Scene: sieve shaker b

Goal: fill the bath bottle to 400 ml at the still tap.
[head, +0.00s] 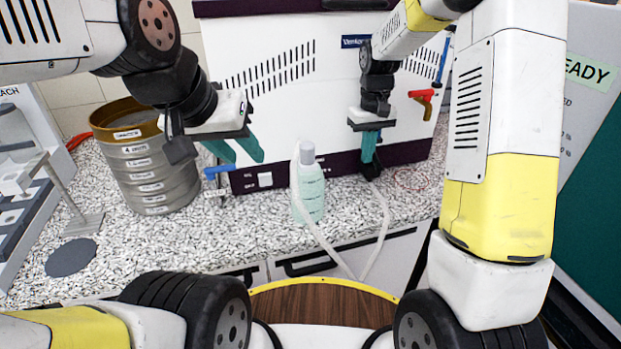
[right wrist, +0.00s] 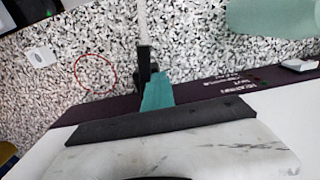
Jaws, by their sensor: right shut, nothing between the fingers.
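The bath bottle (head: 309,190), pale green with a grey cap, stands upright on the speckled counter before the white and purple still (head: 270,75). It partly shows in the right wrist view (right wrist: 275,18); its fill level is unreadable. A blue tap (head: 218,171) sticks out low at the still's left. My left gripper (head: 236,152) is open and empty above it, left of the bottle. My right gripper (head: 369,148) is shut and empty, right of the bottle, with teal fingers (right wrist: 158,92) close to a black fitting (right wrist: 145,65). Whether they touch is unclear.
A white hose (head: 384,225) loops over the counter edge between the fitting and the bottle's left side. A steel sieve stack (head: 150,170) stands at left. A red-handled valve (head: 422,96) is on the still's right. A thin red ring (right wrist: 95,73) lies on the counter.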

